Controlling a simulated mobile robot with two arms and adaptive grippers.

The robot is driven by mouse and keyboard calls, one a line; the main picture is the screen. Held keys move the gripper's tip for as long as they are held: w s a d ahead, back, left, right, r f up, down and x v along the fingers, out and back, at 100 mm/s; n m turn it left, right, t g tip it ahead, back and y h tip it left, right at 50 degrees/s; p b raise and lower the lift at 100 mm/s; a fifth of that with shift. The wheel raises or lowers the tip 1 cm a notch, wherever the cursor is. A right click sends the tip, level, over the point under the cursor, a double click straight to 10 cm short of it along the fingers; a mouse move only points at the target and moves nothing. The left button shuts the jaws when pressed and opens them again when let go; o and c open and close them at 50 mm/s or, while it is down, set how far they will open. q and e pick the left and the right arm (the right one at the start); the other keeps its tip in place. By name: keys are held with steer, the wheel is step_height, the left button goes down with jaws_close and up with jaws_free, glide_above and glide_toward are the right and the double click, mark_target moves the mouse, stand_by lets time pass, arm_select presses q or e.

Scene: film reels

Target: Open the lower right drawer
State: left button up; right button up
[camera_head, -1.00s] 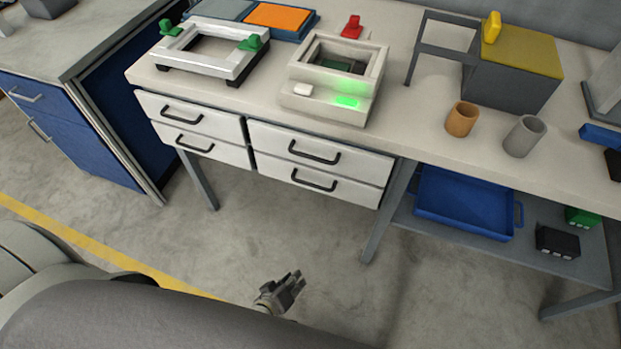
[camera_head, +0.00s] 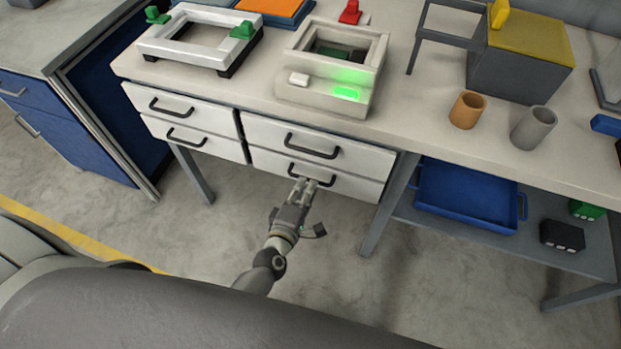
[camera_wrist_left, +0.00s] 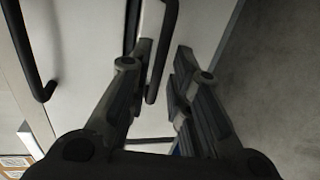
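The lower right drawer (camera_head: 352,187) is white and shut, flush under the upper right drawer (camera_head: 350,154). Its black bar handle (camera_head: 326,181) is partly covered by my left gripper. My left gripper (camera_head: 304,184) is at the left part of this handle in the head view. In the left wrist view its two fingers (camera_wrist_left: 163,48) are apart, and the dark handle (camera_wrist_left: 161,70) shows in the gap between them. I cannot tell whether either finger touches it. My right gripper is not in view.
Two left drawers (camera_head: 190,120) are shut. A grey table leg (camera_head: 388,205) stands right of the drawers. A blue tray (camera_head: 465,212) and a black box (camera_head: 562,236) rest on the lower shelf. The floor before the drawers is clear.

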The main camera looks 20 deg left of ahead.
arm_select(q)
steer(key=shift+x, duration=2.15)
jaws_close()
